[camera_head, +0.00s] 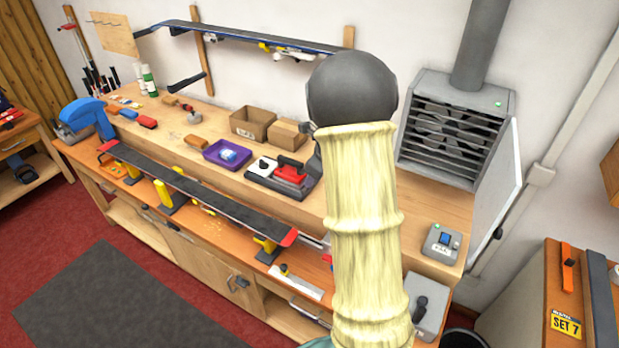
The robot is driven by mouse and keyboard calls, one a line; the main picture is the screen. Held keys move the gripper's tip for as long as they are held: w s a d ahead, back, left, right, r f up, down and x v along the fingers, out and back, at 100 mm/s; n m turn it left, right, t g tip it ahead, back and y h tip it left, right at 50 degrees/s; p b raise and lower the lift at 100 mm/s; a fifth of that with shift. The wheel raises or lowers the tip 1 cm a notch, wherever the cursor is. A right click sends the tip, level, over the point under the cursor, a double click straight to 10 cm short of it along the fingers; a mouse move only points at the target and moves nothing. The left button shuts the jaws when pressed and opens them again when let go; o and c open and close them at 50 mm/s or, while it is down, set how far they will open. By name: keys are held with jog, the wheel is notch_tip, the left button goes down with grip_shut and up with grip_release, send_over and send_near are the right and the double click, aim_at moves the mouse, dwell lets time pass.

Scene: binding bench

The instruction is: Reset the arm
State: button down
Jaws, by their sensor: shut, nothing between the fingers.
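My arm rises from the bottom edge, right of the middle, in a pale yellow ribbed sleeve, and ends at the top in a dark grey rounded joint. My gripper is not visible in this view; the sleeve and joint may hide it. The arm stands in front of the workbench (205,107) and covers part of its right half.
A long dark ski (190,187) lies on yellow-and-black supports along the bench front. A purple tray (213,155), cardboard boxes (252,123) and a red-and-black device (290,176) sit behind it. A louvred grey unit (457,120) stands right. Red floor (85,235) lies in front.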

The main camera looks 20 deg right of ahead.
jog(key=shift+w+a+r, duration=0.2)
jog(key=shift+w+r, duration=0.05)
jog(key=shift+r, duration=0.1)
jog(key=s+a+f+n+h+b, duration=0.1)
jog(key=s+a+f+n+b, duration=0.2)
jog(key=s+n, duration=0.4)
jog(key=s+a+f+n+b, duration=0.3)
jog(key=s+a+n, duration=0.2)
jog(key=n, duration=0.7)
jog(key=s+a+f+n+g+h+b, duration=0.1)
jog(key=s+a+n, duration=0.3)
jog(key=s+n, duration=0.5)
jog(key=shift+a+f+n+h+b, duration=0.3)
jog(key=shift+f+n+b, duration=0.1)
jog(key=shift+f+b, duration=0.5)
jog(key=shift+w+d, duration=0.1)
